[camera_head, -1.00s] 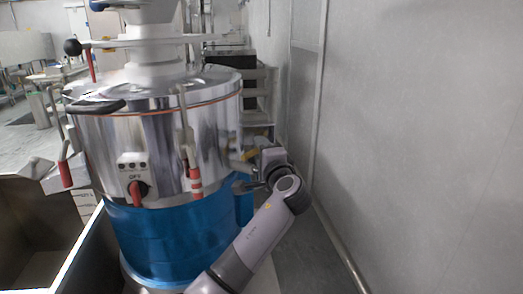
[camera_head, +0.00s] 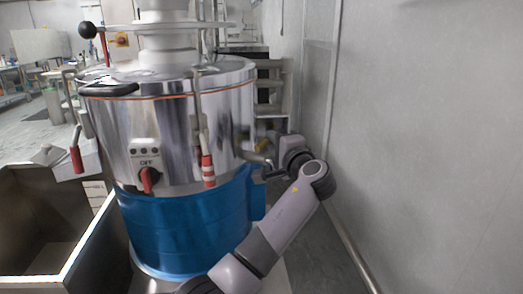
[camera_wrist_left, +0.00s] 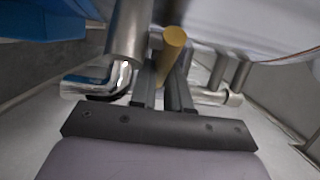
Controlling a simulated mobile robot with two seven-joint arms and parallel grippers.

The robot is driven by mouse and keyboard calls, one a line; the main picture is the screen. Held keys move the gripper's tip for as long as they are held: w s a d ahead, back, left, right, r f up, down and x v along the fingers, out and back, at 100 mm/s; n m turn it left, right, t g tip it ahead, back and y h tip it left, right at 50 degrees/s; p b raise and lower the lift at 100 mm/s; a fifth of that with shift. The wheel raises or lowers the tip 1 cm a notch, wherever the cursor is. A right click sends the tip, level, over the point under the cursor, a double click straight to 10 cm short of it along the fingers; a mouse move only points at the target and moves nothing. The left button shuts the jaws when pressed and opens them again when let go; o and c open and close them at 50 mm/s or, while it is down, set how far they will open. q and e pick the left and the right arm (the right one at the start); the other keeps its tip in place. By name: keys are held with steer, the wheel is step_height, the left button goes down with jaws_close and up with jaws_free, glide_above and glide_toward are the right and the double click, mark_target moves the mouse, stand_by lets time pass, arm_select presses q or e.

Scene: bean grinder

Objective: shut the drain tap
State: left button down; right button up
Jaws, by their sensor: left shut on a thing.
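The grinder is a large steel drum (camera_head: 170,125) on a blue base (camera_head: 185,235). The drain tap (camera_head: 258,159) sticks out of its right side as a metal pipe with a yellow handle (camera_head: 263,145). My left gripper (camera_head: 270,165) is at this tap, partly hidden by my own wrist. In the left wrist view the yellow handle (camera_wrist_left: 174,42) stands between the two narrow fingers of the gripper (camera_wrist_left: 165,88), which is shut on it. The bent metal tap pipe (camera_wrist_left: 126,45) is just left of the fingers. The handle's lower end is hidden. My right gripper is out of view.
A grey wall (camera_head: 430,140) stands close on the right, with a pipe along its foot. A steel bin (camera_head: 45,225) is at the lower left. Red-handled levers (camera_head: 207,170) and a red switch (camera_head: 149,180) marked OFF are on the drum.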

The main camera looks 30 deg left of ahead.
arm_select(q)
steer(key=shift+a+n+g+y+b, duration=0.4)
steer(key=shift+n+g+y+b, duration=0.35)
steer(key=shift+g, duration=0.35)
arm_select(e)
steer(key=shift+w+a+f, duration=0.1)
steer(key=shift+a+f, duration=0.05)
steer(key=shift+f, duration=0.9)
arm_select(q)
steer(key=c, duration=1.1)
jaws_free()
steer(key=b+v, duration=0.1)
steer(key=v, duration=0.6)
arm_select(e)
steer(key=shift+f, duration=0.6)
